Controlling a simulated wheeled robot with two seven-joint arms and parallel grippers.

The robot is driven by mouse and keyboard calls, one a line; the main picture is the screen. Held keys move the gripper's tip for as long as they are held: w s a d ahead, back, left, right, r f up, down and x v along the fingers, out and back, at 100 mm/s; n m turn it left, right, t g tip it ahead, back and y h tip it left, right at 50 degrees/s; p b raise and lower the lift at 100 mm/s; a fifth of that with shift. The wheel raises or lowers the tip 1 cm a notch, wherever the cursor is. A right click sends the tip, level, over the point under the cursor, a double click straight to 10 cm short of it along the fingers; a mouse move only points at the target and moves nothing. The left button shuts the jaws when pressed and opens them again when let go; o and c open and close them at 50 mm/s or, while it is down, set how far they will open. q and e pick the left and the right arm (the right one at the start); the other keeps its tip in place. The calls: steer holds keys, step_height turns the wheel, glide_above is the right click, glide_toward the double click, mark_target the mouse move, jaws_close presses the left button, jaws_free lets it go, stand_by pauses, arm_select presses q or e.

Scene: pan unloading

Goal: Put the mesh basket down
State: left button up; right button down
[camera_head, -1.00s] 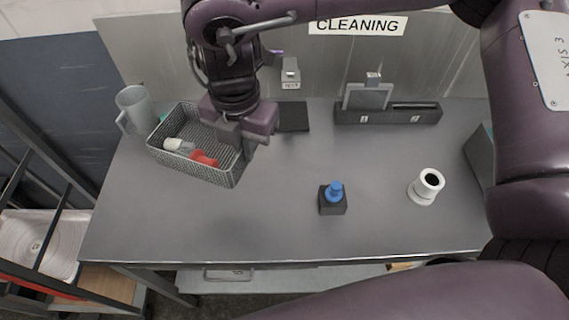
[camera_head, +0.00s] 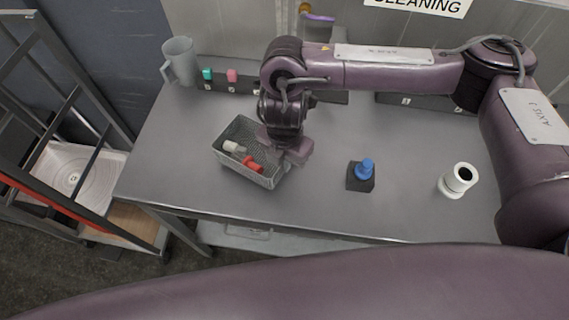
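The grey mesh basket (camera_head: 228,160) is over the left part of the grey table (camera_head: 315,205), roughly level. I cannot tell whether its base touches the tabletop. A white-capped item (camera_head: 234,147) and a red item (camera_head: 252,164) lie in it. My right gripper (camera_head: 284,160), on the arm from the right, is at the basket's right end with its fingers at the rim. It looks shut on the rim, though the fingertips are partly hidden. My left gripper is not in view.
A grey jug (camera_head: 180,62) stands at the back left, beside a dark rack (camera_head: 218,86) with teal and pink pieces. A blue-topped bottle on a dark block (camera_head: 360,178) and a white cylinder (camera_head: 459,180) stand to the right. The tabletop's front left is clear.

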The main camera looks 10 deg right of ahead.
steer(key=shift+f, duration=1.25)
steer(key=c, duration=1.7)
jaws_free()
steer(key=shift+r, duration=0.25)
step_height(320, 180, up, 12)
steer(key=shift+f+b, duration=0.15)
steer(key=shift+b, duration=0.2)
